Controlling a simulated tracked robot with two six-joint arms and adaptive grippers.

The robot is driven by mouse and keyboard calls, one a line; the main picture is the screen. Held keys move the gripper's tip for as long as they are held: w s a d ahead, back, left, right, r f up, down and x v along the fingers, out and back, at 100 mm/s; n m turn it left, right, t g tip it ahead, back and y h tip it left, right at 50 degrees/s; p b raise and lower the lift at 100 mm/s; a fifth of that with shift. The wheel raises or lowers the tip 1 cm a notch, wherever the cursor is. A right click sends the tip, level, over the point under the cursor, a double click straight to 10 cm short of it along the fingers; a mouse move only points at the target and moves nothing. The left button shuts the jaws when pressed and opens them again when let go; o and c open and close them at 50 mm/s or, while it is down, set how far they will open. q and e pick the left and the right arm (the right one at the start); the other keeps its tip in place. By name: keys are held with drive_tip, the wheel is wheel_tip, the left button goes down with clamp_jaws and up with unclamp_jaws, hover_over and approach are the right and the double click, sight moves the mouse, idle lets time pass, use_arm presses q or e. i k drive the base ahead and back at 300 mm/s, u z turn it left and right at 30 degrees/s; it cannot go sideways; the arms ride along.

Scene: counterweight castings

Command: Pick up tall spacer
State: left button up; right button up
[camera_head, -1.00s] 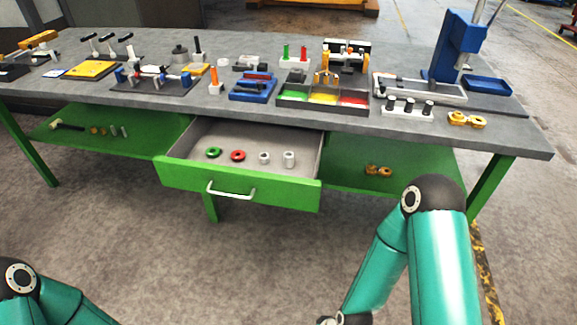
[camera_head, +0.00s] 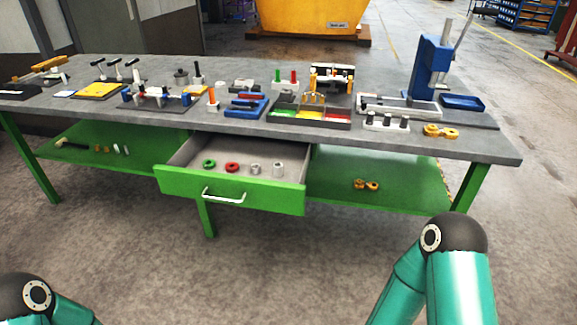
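The open green drawer (camera_head: 180,184) under the bench holds two silver ring-like pieces, a green ring (camera_head: 209,163) and a red ring (camera_head: 232,167). The rightmost silver piece looks like the tall spacer (camera_head: 278,169); it stands upright and seems a little taller than the shorter silver spacer (camera_head: 255,168) to its left. Nothing touches it. Only teal links of my two arms show at the bottom left and bottom right. Both of my grippers are out of the frame, and the arms are well apart from the drawer.
The grey bench top (camera_head: 350,138) carries fixtures, a blue press (camera_head: 431,68), and a tray with coloured compartments (camera_head: 310,117). A green lower shelf (camera_head: 400,180) holds yellow parts (camera_head: 366,184). The drawer's white handle (camera_head: 224,197) faces me. Floor before the bench is clear.

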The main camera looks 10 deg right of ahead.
sight(278, 170)
drive_tip(key=z, duration=0.1)
drive_tip(key=i, duration=0.9)
drive_tip(key=u, duration=0.4)
